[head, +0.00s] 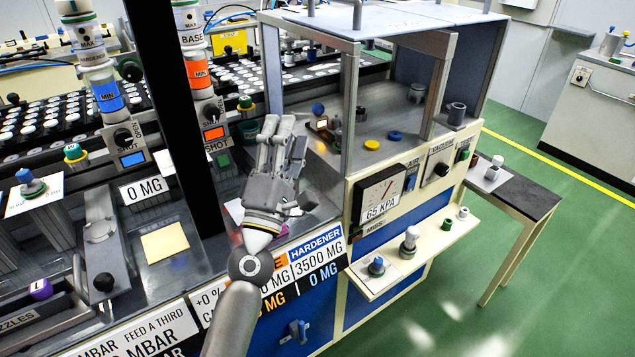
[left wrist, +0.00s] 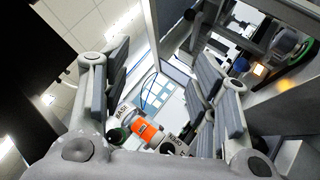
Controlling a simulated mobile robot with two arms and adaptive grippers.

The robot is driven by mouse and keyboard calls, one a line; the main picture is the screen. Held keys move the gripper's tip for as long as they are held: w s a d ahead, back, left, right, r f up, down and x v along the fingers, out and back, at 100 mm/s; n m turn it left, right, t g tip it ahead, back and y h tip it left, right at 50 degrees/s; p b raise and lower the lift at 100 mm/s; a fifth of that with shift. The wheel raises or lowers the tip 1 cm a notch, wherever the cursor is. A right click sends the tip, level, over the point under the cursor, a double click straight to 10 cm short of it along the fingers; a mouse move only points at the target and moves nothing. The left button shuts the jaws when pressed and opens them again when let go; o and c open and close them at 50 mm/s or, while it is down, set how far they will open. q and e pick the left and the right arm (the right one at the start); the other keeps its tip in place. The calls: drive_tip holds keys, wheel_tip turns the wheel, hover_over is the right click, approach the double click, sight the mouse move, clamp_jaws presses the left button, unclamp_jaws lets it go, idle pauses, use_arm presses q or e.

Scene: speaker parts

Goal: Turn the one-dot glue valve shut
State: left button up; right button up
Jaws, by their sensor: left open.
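My left gripper (head: 276,135) is open and empty in the head view, its fingers pointing up and away in front of the dispensing machine. I cannot make out a one-dot mark on any valve. A green and yellow knob (head: 245,103) sits just beyond and left of the fingers, apart from them. A teal and yellow knob (head: 74,153) is at the left. A blue handle (head: 299,330) is low on the front panel. My right gripper is not in view.
A black post (head: 180,120) stands left of my gripper. The metal-framed vacuum cabinet (head: 350,110) stands close on the right. A shelf (head: 420,262) with several small parts juts from its front. Racks of white-capped parts (head: 40,112) fill the back left.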

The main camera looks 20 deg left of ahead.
use_arm(q)
drive_tip(key=s+d+f+m+g+h, duration=0.2)
drive_tip(key=d+f+m+g+h, duration=0.2)
drive_tip(key=m, duration=0.5)
wheel_tip(320, 180, down, 3)
drive_tip(key=d+h, duration=0.2)
drive_tip(key=h, duration=0.1)
drive_tip(key=shift+s+d+r+m, duration=0.2)
drive_tip(key=shift+s+d+m, duration=0.05)
drive_tip(key=shift+s+m, duration=0.05)
